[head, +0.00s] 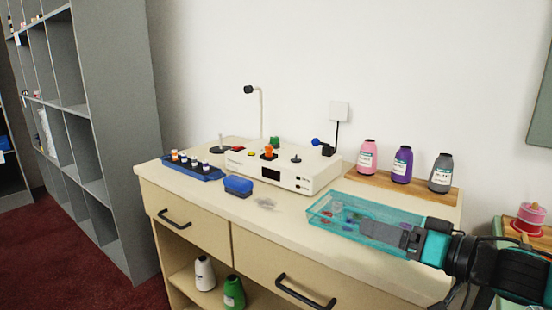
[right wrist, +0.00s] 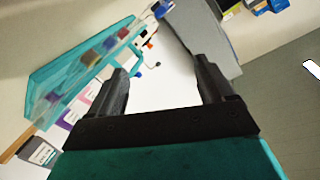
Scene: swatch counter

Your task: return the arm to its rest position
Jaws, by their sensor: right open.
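My right arm comes in from the lower right in the head view. Its gripper (head: 386,238) overlaps the right part of a clear teal tray (head: 318,218) on the counter. In the right wrist view, the two dark fingers (right wrist: 163,85) are spread apart with nothing between them. The teal tray shows left of the fingers in that view (right wrist: 62,62), with small coloured items in it. How high the gripper is above the counter is hard to tell. My left gripper is not in view.
The counter (head: 285,222) holds a cream device (head: 285,172), a blue rack of small bottles (head: 193,168) and a blue box (head: 238,185). Pink (head: 368,157), purple (head: 402,165) and grey (head: 440,174) cones stand on a wooden board behind the tray. Grey shelving (head: 110,130) stands left.

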